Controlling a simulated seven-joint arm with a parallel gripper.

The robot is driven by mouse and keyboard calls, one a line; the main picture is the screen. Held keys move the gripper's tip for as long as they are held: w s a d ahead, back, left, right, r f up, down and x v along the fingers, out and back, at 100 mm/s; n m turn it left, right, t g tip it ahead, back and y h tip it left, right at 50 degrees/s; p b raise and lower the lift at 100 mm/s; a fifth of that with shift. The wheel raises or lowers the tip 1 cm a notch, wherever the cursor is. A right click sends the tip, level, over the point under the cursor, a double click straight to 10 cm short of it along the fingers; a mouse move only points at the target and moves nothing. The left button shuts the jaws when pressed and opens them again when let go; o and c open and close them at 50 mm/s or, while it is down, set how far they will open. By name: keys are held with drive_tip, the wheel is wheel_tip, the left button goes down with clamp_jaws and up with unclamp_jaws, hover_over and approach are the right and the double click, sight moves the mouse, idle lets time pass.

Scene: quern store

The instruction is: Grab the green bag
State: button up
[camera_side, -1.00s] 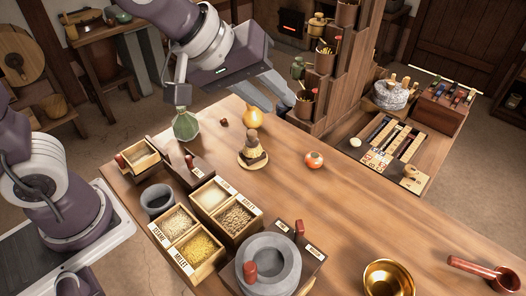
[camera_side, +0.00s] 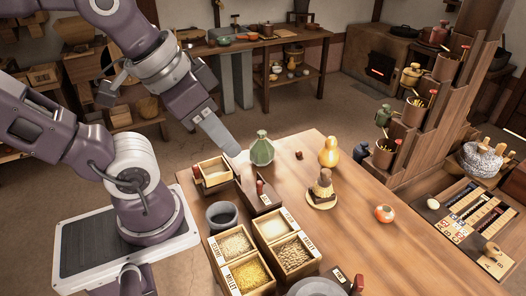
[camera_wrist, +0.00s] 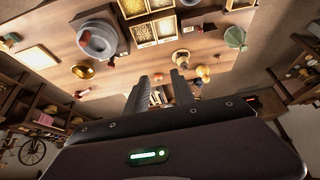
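The green bag (camera_side: 262,152) is a rounded, narrow-necked green shape standing upright at the far left part of the wooden table. In the wrist view the green bag (camera_wrist: 235,38) is at the upper right, off to the right of the fingers. My gripper (camera_side: 236,152) points down and right, its tip just left of the bag in the side picture; whether it touches cannot be told.
Grain boxes (camera_side: 268,250), a dark cup (camera_side: 222,214) and a small open box (camera_side: 214,172) stand near the bag. A yellow gourd (camera_side: 329,153) and a stacked cone (camera_side: 322,190) are to its right. A stepped wooden rack (camera_side: 450,105) rises at the right.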

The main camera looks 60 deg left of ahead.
idle(0.3)
drive_tip(key=o, duration=1.5)
drive_tip(key=shift+o, duration=0.2)
drive_tip(key=m+g+y, duration=0.7)
drive_tip(key=m+y, duration=0.2)
hover_over(267, 151)
drive_tip(key=s+d, duration=0.3)
drive_tip(key=d, duration=0.6)
wheel_tip(267, 151, down, 19)
drive_tip(key=w+a+f+m+y, duration=0.1)
drive_tip(key=a+f+m, duration=0.2)
drive_tip(key=f, duration=0.2)
drive_tip(key=w+a+f+m+y, duration=0.1)
drive_tip(key=a+f+m+y, duration=0.1)
drive_tip(key=f, duration=0.3)
drive_tip(key=w+a+f+m+t+y, duration=0.1)
drive_tip(key=a+f+m, duration=0.2)
drive_tip(key=a+f, duration=0.1)
drive_tip(key=shift+f+m, duration=0.3)
drive_tip(key=shift+f, duration=0.45)
drive_tip(key=x, duration=0.7)
drive_tip(key=shift+a+r, duration=0.15)
